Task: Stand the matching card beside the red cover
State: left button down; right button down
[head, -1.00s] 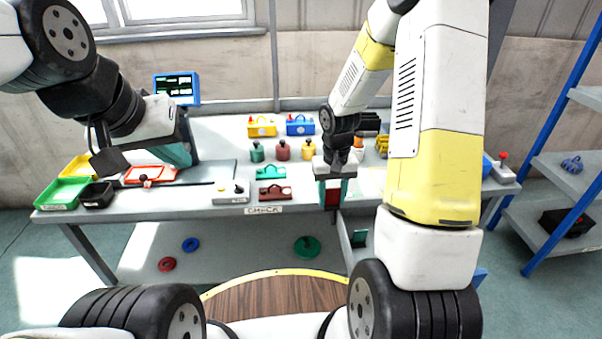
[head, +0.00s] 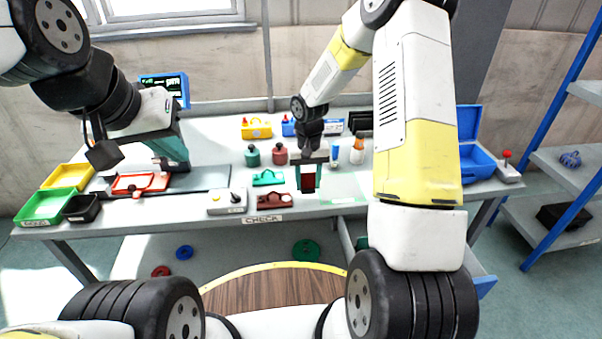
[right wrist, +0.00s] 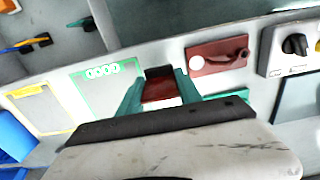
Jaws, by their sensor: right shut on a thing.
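My right gripper (head: 310,178) is shut on a dark red card (head: 308,181) with a pale patch. It holds the card near the table's front edge, right of a dark red cover with a handle (head: 275,201). In the right wrist view the card (right wrist: 160,90) sits between teal fingers, and the dark red cover (right wrist: 218,55) lies beside it, apart. I cannot tell whether the card touches the table.
A teal cover (head: 268,178) lies behind the dark red one. A grey switch box (head: 228,202) stands to its left. A green-outlined area (right wrist: 102,95) is beside the held card. Green and red bottles stand behind. An open blue box (head: 478,150) is at right.

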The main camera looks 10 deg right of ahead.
jog(key=shift+w+f, duration=0.1)
jog(key=shift+f, duration=1.65)
jog(key=shift+f, duration=0.1)
jog(key=c, duration=0.8)
grip_release()
notch_tip(320, 180, up, 12)
jog(key=shift+f, duration=0.1)
notch_tip(320, 180, up, 10)
jog(key=f+t, duration=0.1)
send_over(307, 188)
jog(key=s+d, duration=0.2)
jog(key=s, duration=0.2)
jog(key=s+r+t, duration=0.1)
jog(key=s+r, duration=0.3)
jog(key=s, duration=0.2)
jog(key=s+r+t+y, duration=0.1)
jog(key=s+r+t, duration=0.1)
jog(key=s+r, duration=0.2)
jog(key=s+d+r+t+y, duration=0.1)
jog(key=s+r, duration=0.3)
jog(key=s, duration=0.5)
jog(key=shift+s+r+n+t, duration=0.2)
jog(key=shift+s+n+t, duration=0.1)
jog(key=shift+t, duration=0.3)
